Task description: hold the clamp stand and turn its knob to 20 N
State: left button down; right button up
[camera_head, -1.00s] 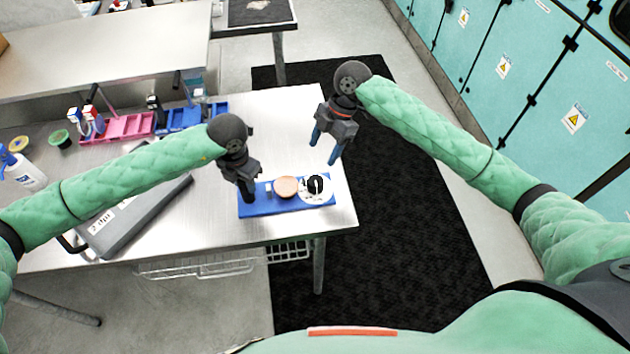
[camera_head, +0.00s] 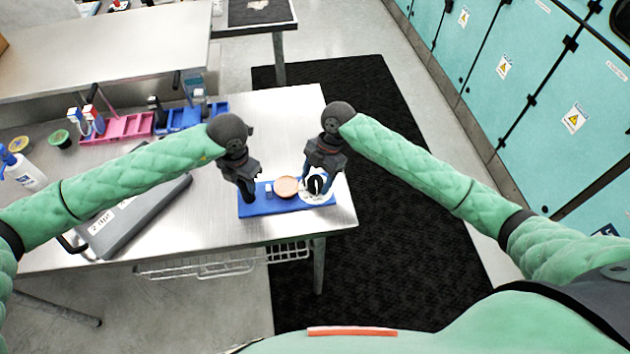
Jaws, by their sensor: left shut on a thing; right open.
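The clamp stand has a blue base (camera_head: 285,207) lying flat near the right front of the metal table. An orange-tan round disc (camera_head: 286,187) sits at its middle, with a small pale block (camera_head: 268,188) beside it. At its right end is a white dial with a black knob (camera_head: 315,185). My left gripper (camera_head: 248,192) is shut on the left end of the clamp stand; its fingers hide what they grip. My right gripper (camera_head: 318,182) is open, pointing down, with its fingers around or just above the knob; contact is unclear.
A grey case (camera_head: 135,217) lies left of the stand. Pink (camera_head: 125,128) and blue (camera_head: 180,120) trays with tools stand behind, and a white spray bottle (camera_head: 28,173) is at far left. The table (camera_head: 280,115) is clear behind the stand; its right edge is close.

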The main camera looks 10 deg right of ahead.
jog(key=shift+x, duration=0.8)
jog(key=c, duration=1)
